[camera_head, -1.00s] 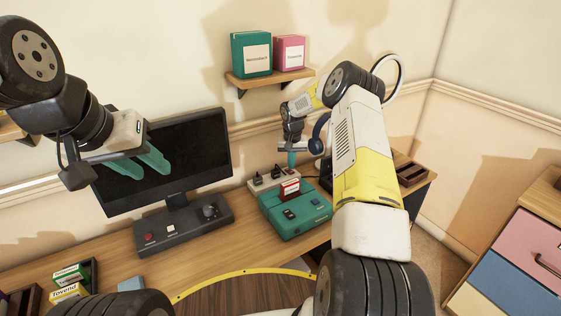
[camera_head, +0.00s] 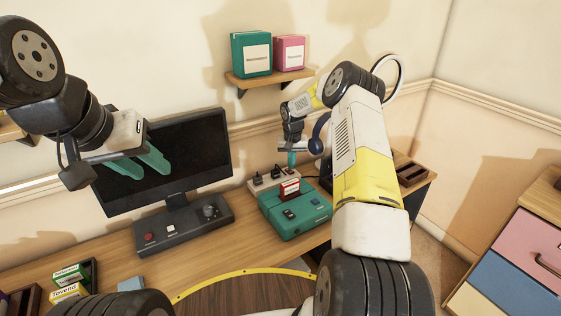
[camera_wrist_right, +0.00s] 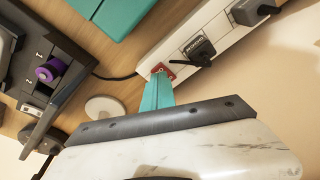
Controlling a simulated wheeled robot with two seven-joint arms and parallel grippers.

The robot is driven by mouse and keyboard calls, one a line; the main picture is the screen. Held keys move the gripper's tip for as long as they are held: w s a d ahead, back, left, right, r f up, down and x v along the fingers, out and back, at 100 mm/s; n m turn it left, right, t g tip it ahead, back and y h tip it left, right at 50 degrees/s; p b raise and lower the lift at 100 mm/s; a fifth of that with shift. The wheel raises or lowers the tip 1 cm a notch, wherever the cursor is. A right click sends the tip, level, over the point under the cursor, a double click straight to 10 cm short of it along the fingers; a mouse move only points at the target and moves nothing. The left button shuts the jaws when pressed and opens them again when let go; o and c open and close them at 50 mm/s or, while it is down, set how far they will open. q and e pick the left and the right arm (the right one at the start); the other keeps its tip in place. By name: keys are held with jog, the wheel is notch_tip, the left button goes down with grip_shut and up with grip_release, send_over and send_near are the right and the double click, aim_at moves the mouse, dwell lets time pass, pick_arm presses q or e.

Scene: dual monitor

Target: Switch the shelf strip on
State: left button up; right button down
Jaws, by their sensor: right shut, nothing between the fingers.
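The shelf strip (camera_head: 257,184) is a pale power strip on the desk behind a teal console, with dark plugs in it. In the right wrist view the strip (camera_wrist_right: 212,32) runs diagonally, and a red switch (camera_wrist_right: 160,68) sits at its near end. My right gripper (camera_head: 291,164) is shut and empty, pointing down at the strip's right end. In the right wrist view its teal fingertips (camera_wrist_right: 160,77) are right at the red switch and partly cover it. I cannot tell whether they touch it or which way the switch is tipped. My left gripper (camera_head: 153,174) is open and empty before the monitor.
The teal console (camera_head: 295,215) with a red cartridge stands just in front of the strip. A dark monitor (camera_head: 190,150) and its control base are to the left. A blue headphone stand (camera_head: 321,133) is close right of my right gripper. A wall shelf (camera_head: 268,78) holds two boxes above.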

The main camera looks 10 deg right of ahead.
aim_at(291, 172)
jog(key=shift+f, duration=0.85)
dwell(0.7)
jog(key=shift+r, duration=3.55)
